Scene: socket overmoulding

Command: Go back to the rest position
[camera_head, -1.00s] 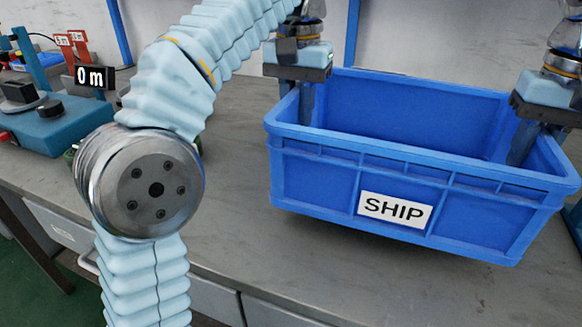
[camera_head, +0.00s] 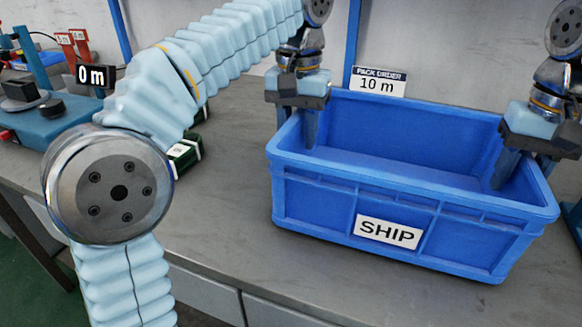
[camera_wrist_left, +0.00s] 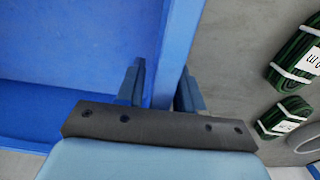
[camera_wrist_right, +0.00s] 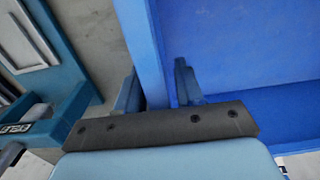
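The blue bin (camera_head: 310,205) with a SHIP label sits upright on the grey table in the head view. My left gripper (camera_head: 298,118) is at its left wall, with one finger inside and the other outside. In the left wrist view the fingers (camera_wrist_left: 160,92) stand apart on either side of the rim (camera_wrist_left: 172,60). My right gripper (camera_head: 518,165) straddles the right wall in the same way. Its fingers (camera_wrist_right: 160,92) are apart around the rim (camera_wrist_right: 150,50). Both look open, with slight gaps to the wall.
Green-black cable coils (camera_wrist_left: 283,115) lie on the table left of the bin, partly behind my left arm. A blue-grey device (camera_head: 70,120) with a 0 m display stands further left. A PACK ORDER 10 m sign (camera_head: 378,82) stands behind the bin.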

